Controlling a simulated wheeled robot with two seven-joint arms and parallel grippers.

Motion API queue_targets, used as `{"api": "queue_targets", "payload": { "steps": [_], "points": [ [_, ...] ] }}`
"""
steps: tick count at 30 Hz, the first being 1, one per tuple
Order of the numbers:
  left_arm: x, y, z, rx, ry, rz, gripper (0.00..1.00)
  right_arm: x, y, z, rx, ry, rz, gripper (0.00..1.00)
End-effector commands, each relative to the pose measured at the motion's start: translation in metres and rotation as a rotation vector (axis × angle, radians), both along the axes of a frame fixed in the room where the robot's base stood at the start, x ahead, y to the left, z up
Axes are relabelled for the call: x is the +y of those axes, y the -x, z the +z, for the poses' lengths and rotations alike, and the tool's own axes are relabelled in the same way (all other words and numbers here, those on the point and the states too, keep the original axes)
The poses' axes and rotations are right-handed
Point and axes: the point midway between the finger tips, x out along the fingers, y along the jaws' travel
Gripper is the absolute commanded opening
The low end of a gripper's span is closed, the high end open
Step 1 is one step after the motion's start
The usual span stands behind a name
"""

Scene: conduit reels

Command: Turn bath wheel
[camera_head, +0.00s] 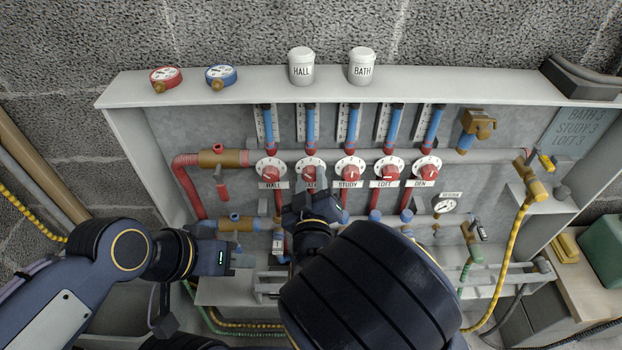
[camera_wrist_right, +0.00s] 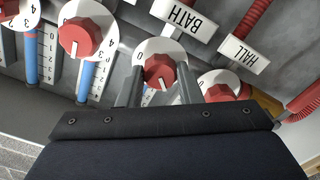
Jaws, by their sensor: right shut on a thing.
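The bath wheel (camera_head: 309,173) is a red knob on a white dial, second from the left in a row of similar wheels. Its BATH label is partly covered by my right gripper (camera_head: 318,192). The right wrist view shows the bath wheel (camera_wrist_right: 159,72) upside down, with a white mark on its red cap. My right gripper (camera_wrist_right: 160,88) has one finger on each side of the red cap and is shut on it. My left gripper (camera_head: 240,258) is low at the left, apart from the wheels; its finger opening is unclear.
The hall wheel (camera_head: 270,170) is close on the left and the study wheel (camera_head: 349,171) on the right. A sign (camera_head: 583,125) reads BATH 3, STUDY 3, LOFT 3. Pipes run below the wheels.

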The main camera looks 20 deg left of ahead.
Motion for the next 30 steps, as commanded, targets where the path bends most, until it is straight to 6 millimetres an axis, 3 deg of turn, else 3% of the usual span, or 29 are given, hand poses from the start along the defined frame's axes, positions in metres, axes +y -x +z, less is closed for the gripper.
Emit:
{"api": "queue_targets", "payload": {
  "steps": [11, 12, 17, 25, 30],
  "points": [
    [0.0, 0.0, 0.0, 0.0, 0.0, 0.0, 0.36, 0.0, 0.0, -0.001, 0.001, 0.005, 0.0, 0.09],
    [0.0, 0.0, 0.0, 0.0, 0.0, 0.0, 0.36, 0.0, 0.0, -0.001, 0.001, 0.005, 0.0, 0.34],
    [0.0, 0.0, 0.0, 0.0, 0.0, 0.0, 0.36, 0.0, 0.0, -0.001, 0.0, 0.004, 0.0, 0.54],
    [0.0, 0.0, 0.0, 0.0, 0.0, 0.0, 0.36, 0.0, 0.001, 0.0, 0.0, 0.004, 0.0, 0.54],
    [0.0, 0.0, 0.0, 0.0, 0.0, 0.0, 0.36, -0.004, 0.018, -0.001, 0.0, 0.004, 0.003, 0.54]
  ]
}}
